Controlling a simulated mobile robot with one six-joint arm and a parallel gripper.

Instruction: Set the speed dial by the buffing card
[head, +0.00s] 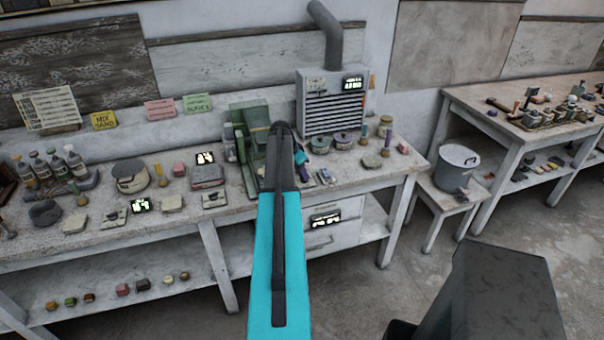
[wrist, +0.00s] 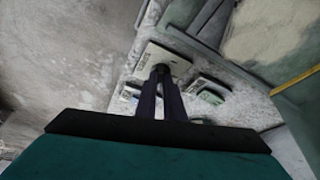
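In the head view my teal arm reaches over the bench, and my gripper (head: 300,158) is beside the green machine (head: 247,145), largely hidden by the arm. In the wrist view my gripper (wrist: 166,74) has its two dark fingers close together. Their tips are at a small dark round knob on a pale marked plate (wrist: 146,62); I cannot tell whether they touch or grip it. On the wall hang a yellow card (head: 104,120), a pink card (head: 160,109) and a green card (head: 197,104). I cannot tell which is the buffing card; their small lettering is unclear.
A grey vent unit (head: 332,100) with a lit display and pipe stands behind my gripper. Bottles (head: 75,165), stones and small plates crowd the bench (head: 270,225) to the left.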

